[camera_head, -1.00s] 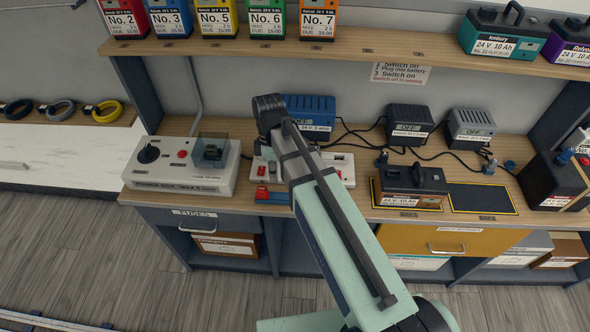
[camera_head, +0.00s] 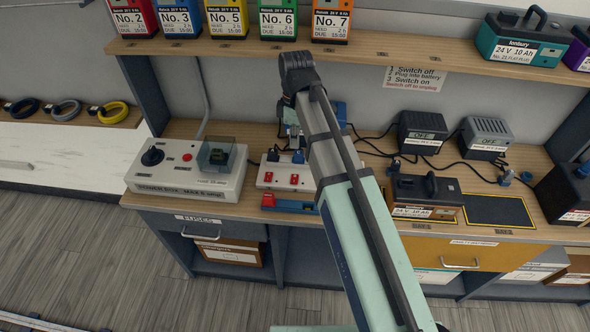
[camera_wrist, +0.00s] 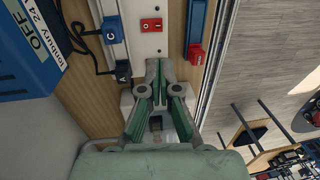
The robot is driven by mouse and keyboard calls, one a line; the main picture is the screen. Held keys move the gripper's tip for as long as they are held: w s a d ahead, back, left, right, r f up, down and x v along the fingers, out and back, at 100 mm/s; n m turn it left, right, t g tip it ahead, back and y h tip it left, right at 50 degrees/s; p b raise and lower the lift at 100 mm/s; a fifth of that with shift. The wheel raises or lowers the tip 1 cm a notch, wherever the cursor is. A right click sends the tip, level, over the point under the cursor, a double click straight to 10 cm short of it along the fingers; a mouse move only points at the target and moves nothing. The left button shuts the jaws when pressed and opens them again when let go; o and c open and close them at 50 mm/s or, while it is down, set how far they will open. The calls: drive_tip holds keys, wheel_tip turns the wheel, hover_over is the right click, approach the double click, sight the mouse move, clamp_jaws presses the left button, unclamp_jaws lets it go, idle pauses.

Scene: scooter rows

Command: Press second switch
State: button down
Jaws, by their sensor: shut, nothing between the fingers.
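The white switch strip (camera_head: 277,182) lies on the workbench, with two red switches (camera_head: 268,177) (camera_head: 294,179) showing. My arm hides its right part in the head view. A black plug (camera_head: 273,155) and a blue plug (camera_head: 298,157) sit at its back edge. In the wrist view, the strip (camera_wrist: 148,45) runs up the picture with one red switch (camera_wrist: 151,25) ahead of my fingertips. My gripper (camera_wrist: 160,68) is shut and empty over the strip. What lies under the tips is hidden, and I cannot tell if they touch it.
A power box (camera_head: 190,180) stands left of the strip. A red and blue item (camera_head: 290,204) lies along its front. Two grey chargers marked OFF (camera_head: 421,133) (camera_head: 487,138) and a battery (camera_head: 426,190) stand to the right. Cables cross the bench. A shelf of batteries hangs above.

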sight(295, 178)
drive_tip(key=f+p, duration=0.1)
drive_tip(key=f, duration=0.3)
drive_tip(key=s+f+p, duration=0.1)
drive_tip(key=f, duration=0.4)
drive_tip(key=f+p, duration=0.1)
drive_tip(key=f, duration=0.4)
drive_tip(key=shift+s+a+p, duration=0.1)
drive_tip(key=shift+s+p, duration=0.25)
drive_tip(key=shift+p, duration=0.05)
drive_tip(key=shift+s+f+t+b, duration=0.2)
drive_tip(key=shift+f+t+b, duration=0.15)
drive_tip(key=shift+b, duration=0.3)
drive_tip(key=shift+r, duration=0.15)
drive_tip(key=shift+w, duration=0.25)
drive_tip(key=shift+w+r+p, duration=0.25)
drive_tip(key=shift+w+p, duration=0.15)
drive_tip(key=shift+w, duration=0.25)
drive_tip(key=shift+r, duration=0.1)
